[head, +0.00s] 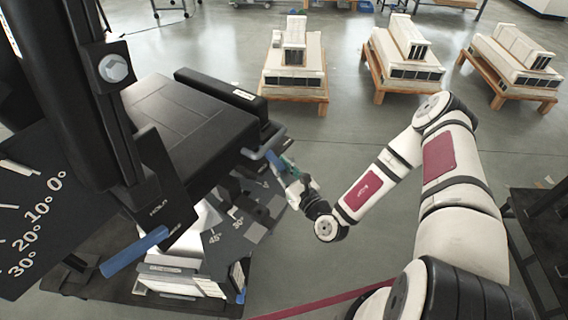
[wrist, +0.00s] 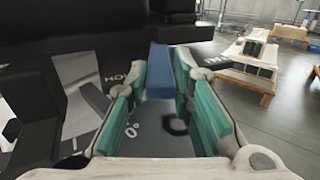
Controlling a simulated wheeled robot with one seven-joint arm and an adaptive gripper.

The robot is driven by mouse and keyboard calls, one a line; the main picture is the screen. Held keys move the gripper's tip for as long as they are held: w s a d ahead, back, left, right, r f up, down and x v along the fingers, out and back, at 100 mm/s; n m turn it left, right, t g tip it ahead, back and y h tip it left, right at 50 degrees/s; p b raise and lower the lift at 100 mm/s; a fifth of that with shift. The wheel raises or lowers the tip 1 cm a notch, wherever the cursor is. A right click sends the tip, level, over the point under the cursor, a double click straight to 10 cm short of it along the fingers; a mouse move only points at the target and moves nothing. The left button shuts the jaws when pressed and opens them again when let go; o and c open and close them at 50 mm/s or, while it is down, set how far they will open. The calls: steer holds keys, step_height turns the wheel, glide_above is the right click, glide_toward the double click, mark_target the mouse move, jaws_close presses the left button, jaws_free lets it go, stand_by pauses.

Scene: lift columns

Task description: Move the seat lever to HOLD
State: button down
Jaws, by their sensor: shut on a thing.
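My gripper (head: 284,168) is at the side of the black seat (head: 185,125), shut on a blue lever handle (head: 273,158). In the wrist view the blue handle (wrist: 158,74) stands between the teal finger pads of my gripper (wrist: 159,82). A white label starting "HO" (wrist: 117,78) shows left of the handle, partly covered by the left finger. A second white label (wrist: 216,61) on a dark plate lies to the right, partly hidden. A dark plate with angle marks (head: 235,228) hangs below the seat; its pointer is not clear.
A second blue lever (head: 135,252) sticks out at the front left, beside a dark plate with degree marks (head: 35,225). A black upright column (head: 100,75) rises at the left. White models on wooden stands (head: 295,70) stand at the back.

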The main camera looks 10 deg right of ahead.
stand_by(0.3)
steer(key=c, duration=1.4)
jaws_free()
steer(key=shift+a, duration=0.1)
steer(key=v, duration=1.2)
